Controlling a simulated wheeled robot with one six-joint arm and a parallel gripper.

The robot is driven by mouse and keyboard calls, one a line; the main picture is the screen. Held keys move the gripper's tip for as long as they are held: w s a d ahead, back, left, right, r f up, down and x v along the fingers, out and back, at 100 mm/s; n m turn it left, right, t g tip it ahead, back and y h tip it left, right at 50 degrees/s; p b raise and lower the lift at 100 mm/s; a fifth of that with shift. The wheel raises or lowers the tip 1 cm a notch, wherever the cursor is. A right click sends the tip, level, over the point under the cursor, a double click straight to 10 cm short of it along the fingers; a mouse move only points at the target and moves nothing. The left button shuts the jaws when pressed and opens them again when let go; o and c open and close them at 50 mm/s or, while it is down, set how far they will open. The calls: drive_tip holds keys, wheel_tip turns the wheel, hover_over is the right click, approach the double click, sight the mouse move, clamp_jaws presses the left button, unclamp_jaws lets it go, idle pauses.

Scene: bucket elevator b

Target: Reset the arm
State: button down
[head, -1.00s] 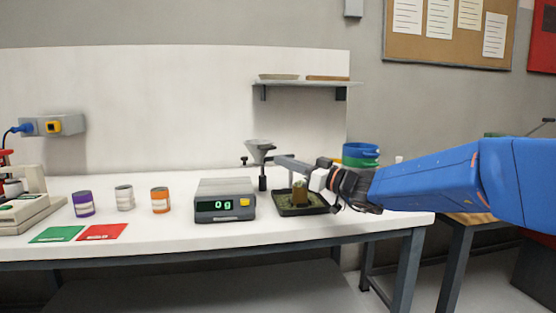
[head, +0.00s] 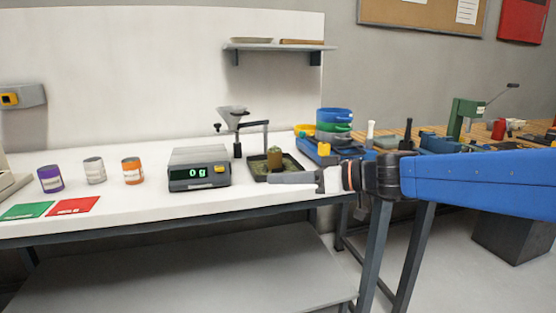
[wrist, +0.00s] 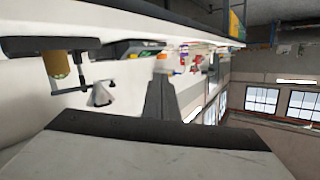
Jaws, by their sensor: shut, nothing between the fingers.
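My gripper (head: 270,178) is shut and empty in the head view. My blue arm reaches in from the right, and the gripper points left, in front of the dark tray (head: 256,170) near the table's front edge. In the wrist view, my gripper (wrist: 160,84) shows as a dark wedge with nothing held. The tray holds greenish loose material and a small brown container (head: 275,157). The container also shows in the wrist view (wrist: 57,66), which is turned strongly.
A scale (head: 198,170) reading 0 g stands left of the tray, with a funnel on a stand (head: 233,117) behind. Purple, white and orange cans (head: 133,171) stand further left. Stacked blue and green bowls (head: 334,118) and a cluttered wooden bench (head: 395,128) lie right.

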drive_tip(key=s+d+f+m+g+h, duration=0.2)
drive_tip(key=s+d+f+m+h, duration=0.4)
drive_tip(key=s+d+f, duration=0.7)
drive_tip(key=s+d+f+m+h, duration=0.2)
drive_tip(key=s+d+f+h, duration=0.2)
drive_tip(key=d, duration=0.3)
drive_tip(key=s+d+f+m+t+h, duration=0.1)
drive_tip(key=s+d+f+m+h, duration=0.2)
drive_tip(key=d, duration=0.5)
drive_tip(key=shift+s+d+f+h, duration=0.2)
drive_tip(key=shift+s+f+h, duration=0.65)
drive_tip(key=shift+s, duration=0.4)
